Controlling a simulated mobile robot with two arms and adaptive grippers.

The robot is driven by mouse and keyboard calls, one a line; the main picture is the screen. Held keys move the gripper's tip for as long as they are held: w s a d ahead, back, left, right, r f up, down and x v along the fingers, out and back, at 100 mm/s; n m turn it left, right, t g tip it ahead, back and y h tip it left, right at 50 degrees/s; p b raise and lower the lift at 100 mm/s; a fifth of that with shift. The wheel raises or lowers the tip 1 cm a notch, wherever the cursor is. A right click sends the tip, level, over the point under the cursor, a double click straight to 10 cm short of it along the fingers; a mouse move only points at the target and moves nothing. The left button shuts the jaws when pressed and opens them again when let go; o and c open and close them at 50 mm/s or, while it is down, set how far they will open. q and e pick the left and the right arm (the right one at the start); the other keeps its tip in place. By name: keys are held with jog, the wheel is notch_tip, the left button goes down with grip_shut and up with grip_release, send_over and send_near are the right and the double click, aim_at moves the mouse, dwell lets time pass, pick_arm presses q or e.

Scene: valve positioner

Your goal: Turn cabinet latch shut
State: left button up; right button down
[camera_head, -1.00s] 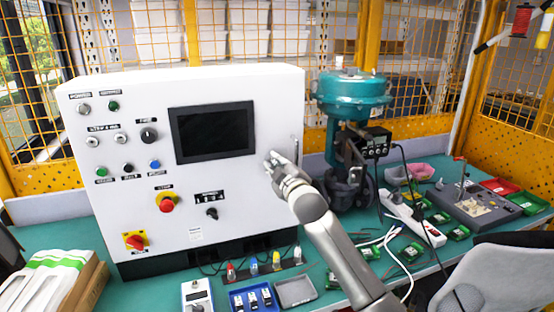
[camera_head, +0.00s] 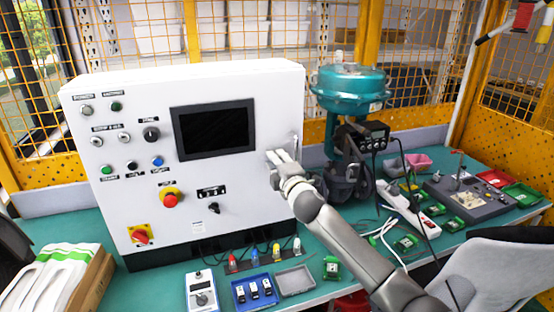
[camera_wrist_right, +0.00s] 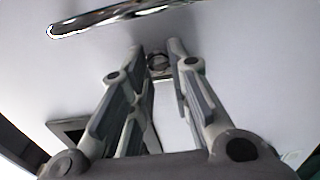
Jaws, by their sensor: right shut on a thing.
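The white control cabinet (camera_head: 240,185) stands upright on the bench at the left, its front facing me. My right gripper (camera_head: 276,157) is at the right part of that front, beside the black screen. In the right wrist view my right gripper (camera_wrist_right: 157,48) points at the white panel, one finger on each side of the small round latch (camera_wrist_right: 158,62). It is shut on the latch. In the head view the fingers hide the latch, and its turn angle cannot be told. My left gripper is not in view.
A chrome handle (camera_wrist_right: 110,16) sticks out close beyond the fingertips. The teal valve actuator (camera_head: 350,90) stands right of the cabinet, close to my right arm. Small trays (camera_head: 295,280) and coloured-tipped parts lie in front. A grey chair (camera_head: 500,270) is at the lower right.

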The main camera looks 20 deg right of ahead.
dwell(0.5)
jog(key=c, duration=1)
grip_release()
jog(key=shift+o, duration=0.2)
jog(key=s, duration=1.2)
jog(key=shift+d, duration=0.25)
